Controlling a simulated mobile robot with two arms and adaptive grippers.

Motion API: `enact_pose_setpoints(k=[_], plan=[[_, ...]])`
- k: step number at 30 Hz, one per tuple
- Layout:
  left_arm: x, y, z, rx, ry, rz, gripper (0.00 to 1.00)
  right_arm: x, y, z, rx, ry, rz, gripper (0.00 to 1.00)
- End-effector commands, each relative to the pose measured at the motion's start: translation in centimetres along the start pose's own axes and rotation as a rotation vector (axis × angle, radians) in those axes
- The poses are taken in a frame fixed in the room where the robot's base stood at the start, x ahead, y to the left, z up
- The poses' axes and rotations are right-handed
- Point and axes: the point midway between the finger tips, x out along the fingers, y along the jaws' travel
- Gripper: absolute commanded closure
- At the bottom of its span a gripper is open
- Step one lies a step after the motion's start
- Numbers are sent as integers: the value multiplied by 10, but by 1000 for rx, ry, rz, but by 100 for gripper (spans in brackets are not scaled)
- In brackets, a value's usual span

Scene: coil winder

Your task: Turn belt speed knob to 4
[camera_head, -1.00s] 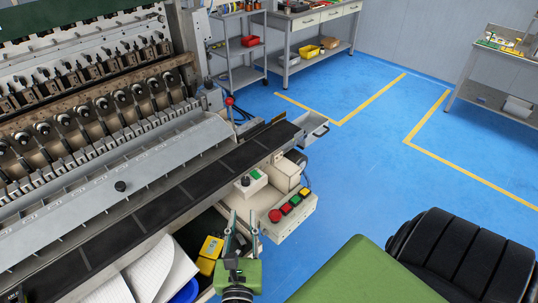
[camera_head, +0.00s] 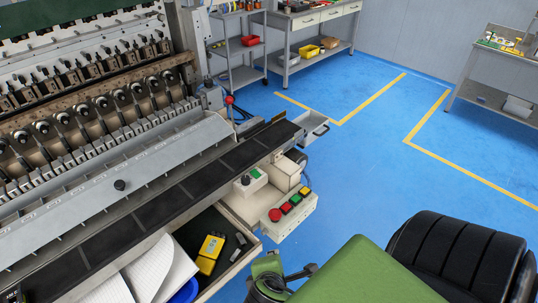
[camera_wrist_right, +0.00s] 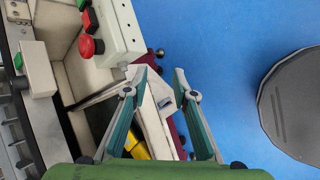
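My left gripper is not in view.
A control box (camera_head: 291,214) with a red mushroom button and several coloured buttons stands right of the knob box. An open drawer (camera_head: 238,262) below holds a yellow device (camera_head: 210,248) and papers. A black seat (camera_head: 465,262) stands at lower right. Blue floor lies clear beyond.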

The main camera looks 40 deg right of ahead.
Motion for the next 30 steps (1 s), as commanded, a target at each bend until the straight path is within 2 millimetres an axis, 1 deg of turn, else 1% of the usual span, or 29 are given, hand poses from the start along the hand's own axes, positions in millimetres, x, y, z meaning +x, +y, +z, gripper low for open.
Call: enact_pose_setpoints(k=[3, 9, 15, 21, 30], plan=[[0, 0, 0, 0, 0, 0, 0, -2, -16, -2, 165, 48, -93, 75], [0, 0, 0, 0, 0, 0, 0, -8, -40, -12, 437, 117, -253, 75], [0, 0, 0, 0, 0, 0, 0, -8, -62, -25, 650, 153, -391, 75], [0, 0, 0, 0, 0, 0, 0, -4, -76, -35, 756, 166, -464, 75], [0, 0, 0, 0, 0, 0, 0, -3, -78, -37, 777, 168, -478, 75]])
